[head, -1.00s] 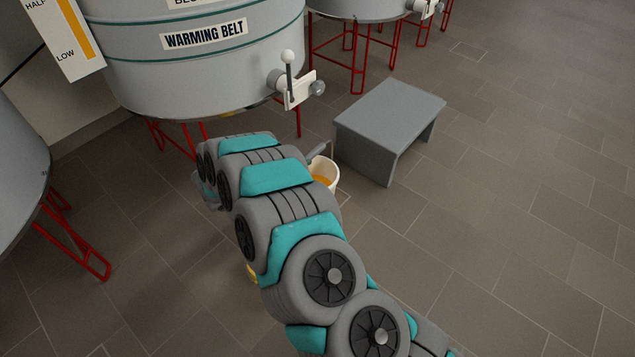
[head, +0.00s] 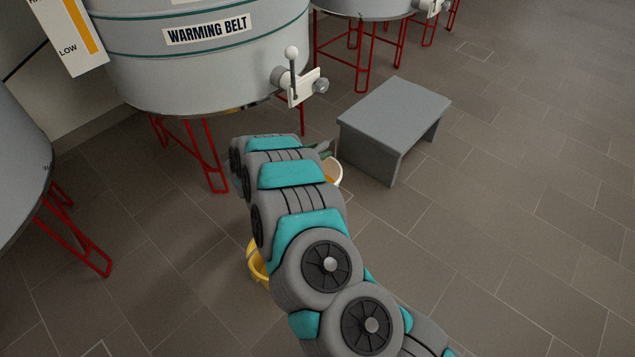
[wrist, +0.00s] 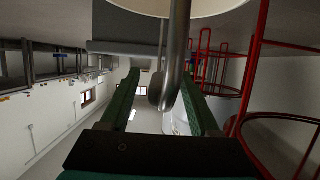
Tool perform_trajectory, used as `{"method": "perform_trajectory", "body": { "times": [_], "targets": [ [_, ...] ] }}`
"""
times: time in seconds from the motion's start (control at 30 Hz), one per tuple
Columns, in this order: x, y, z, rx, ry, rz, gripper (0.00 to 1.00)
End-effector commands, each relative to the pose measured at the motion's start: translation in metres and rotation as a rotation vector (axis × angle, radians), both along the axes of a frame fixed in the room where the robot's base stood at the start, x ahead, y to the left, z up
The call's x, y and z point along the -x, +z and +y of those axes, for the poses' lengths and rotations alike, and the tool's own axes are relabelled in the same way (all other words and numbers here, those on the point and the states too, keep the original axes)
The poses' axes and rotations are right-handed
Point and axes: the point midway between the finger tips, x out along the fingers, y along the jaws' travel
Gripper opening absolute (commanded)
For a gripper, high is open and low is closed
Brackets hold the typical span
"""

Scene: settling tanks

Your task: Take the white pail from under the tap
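The white pail (head: 337,168) stands on the floor by the grey step, below and right of the tank tap (head: 296,82). Orange contents show inside it. My arm hides most of it in the head view. In the wrist view, the cream-white pail (wrist: 210,7) fills the top edge. A bent grey metal bar (wrist: 177,60), seemingly its handle, comes down from there between my two green fingers. My gripper (wrist: 160,100) is open, with a gap between the fingers. I cannot tell whether either finger touches the bar.
The grey step (head: 393,115) stands close right of the pail. Red tank legs (head: 205,150) stand behind my arm. A yellow pail (head: 257,262) is on the floor, partly behind my arm. The floor at right is clear.

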Motion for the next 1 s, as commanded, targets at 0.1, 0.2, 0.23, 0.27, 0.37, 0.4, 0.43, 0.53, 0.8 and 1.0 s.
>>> {"method": "perform_trajectory", "body": {
  "times": [0.1,0.2,0.23,0.27,0.37,0.4,0.43,0.53,0.8,1.0],
  "targets": [
    [0.0001,0.0002,0.0001,0.0,0.0,0.0,0.5],
    [0.0001,0.0002,0.0001,0.0,0.0,0.0,0.39],
    [0.0001,0.0002,0.0001,0.0,0.0,0.0,0.35],
    [0.0001,0.0002,0.0002,0.0,0.0,0.0,0.32],
    [0.0001,0.0003,0.0001,-0.001,0.0,-0.001,0.21],
    [0.0001,0.0003,0.0001,-0.001,0.0,-0.001,0.16],
    [0.0001,0.0003,0.0001,-0.001,0.0,-0.001,0.13],
    [0.0002,0.0002,0.0002,0.0,0.0,0.0,0.02],
    [0.0002,0.0003,0.0001,-0.001,0.0,-0.001,0.0],
    [0.0002,0.0003,0.0001,-0.001,0.0,-0.001,0.0]
  ]
}}
